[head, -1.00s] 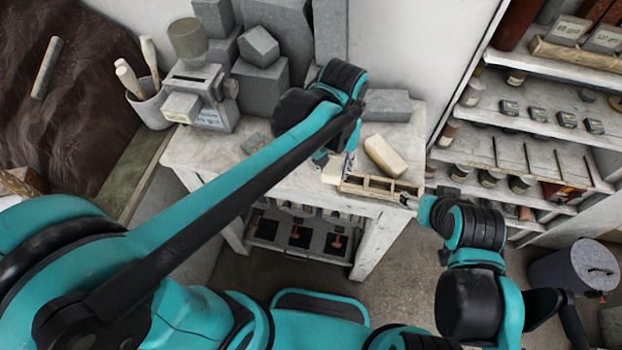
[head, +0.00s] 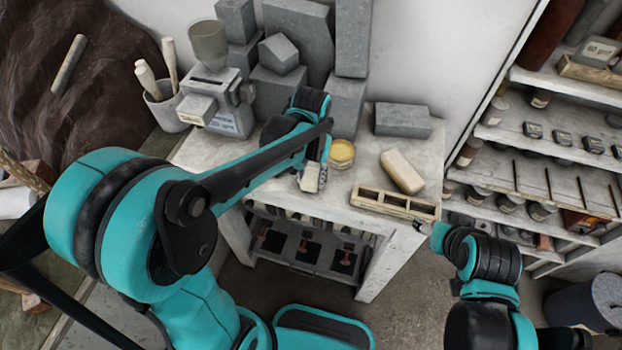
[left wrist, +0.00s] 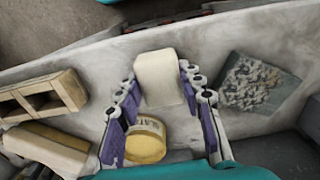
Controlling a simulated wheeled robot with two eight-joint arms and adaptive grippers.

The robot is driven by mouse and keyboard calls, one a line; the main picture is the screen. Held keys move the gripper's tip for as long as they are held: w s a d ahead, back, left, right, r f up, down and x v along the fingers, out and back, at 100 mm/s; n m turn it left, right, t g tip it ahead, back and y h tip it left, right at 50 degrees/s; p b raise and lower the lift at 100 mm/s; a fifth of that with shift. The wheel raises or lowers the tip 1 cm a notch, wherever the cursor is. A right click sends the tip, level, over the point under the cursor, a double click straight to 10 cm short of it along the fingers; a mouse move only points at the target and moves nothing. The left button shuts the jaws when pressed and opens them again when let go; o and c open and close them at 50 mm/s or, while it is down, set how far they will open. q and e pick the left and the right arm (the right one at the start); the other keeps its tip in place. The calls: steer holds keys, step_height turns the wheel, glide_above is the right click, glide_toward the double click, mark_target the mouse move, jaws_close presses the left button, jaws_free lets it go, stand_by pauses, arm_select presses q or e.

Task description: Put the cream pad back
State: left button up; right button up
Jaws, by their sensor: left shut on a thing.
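A cream pad (left wrist: 160,76) sits between the fingertips of my left gripper (left wrist: 158,84), which is shut on it. In the head view the pad (head: 311,179) shows at the tip of the left gripper, over the front part of the white table (head: 275,185). I cannot tell whether it touches the tabletop. A round yellow tin (head: 341,154) stands close by the pad; it also shows between the fingers in the left wrist view (left wrist: 146,140). My right gripper (head: 420,227) is small and dark near the table's right corner; its jaws are unclear.
A wooden divided rack (head: 394,203) lies at the table's front right, with a tan block (head: 402,171) behind it. A grey block (head: 403,120) and several larger stone blocks stand at the back. A rough grey patch (left wrist: 252,84) lies right of the pad in the wrist view.

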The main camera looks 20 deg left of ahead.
arm_select(q)
steer(key=shift+f, duration=0.45)
steer(key=shift+f, duration=0.15)
steer(key=o, duration=1.2)
